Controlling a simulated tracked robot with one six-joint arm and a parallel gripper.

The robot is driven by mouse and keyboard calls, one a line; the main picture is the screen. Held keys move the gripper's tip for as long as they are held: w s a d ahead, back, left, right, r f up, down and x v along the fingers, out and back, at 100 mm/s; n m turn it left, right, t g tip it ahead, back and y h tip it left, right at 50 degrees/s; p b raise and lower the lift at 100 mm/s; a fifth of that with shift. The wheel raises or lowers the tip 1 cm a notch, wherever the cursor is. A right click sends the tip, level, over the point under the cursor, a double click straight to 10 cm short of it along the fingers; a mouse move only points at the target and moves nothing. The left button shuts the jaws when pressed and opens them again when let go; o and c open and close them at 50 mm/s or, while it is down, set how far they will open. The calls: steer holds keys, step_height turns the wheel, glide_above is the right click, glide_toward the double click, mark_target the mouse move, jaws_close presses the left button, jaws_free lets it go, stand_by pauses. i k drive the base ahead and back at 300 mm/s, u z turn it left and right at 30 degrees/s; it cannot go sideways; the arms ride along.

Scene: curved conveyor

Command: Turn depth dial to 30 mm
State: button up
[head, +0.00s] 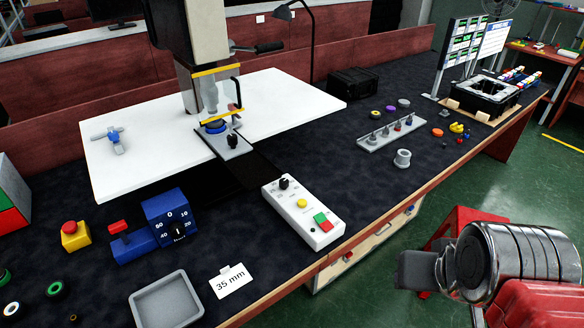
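The depth dial is a black knob (179,232) on the front of a blue box (160,205), at the left of the dark bench. White numbers from 0 upward ring the knob. The pointer's exact setting is too small to read. A white card (231,281) marked "35 mm" stands in front of the box, to its right. Part of my arm, chrome and red with a dark grey block, shows at the lower right, well away from the dial. No gripper fingers can be made out.
A grey tray (144,311) lies in front of the dial box. A yellow-based red button (75,236) is to its left. A white control box (318,230) stands to its right. Behind is a drill press over a white table (130,175).

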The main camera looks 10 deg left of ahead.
mark_target(283, 182)
steer(key=u, duration=0.35)
steer(key=i, duration=1)
steer(key=u, duration=0.55)
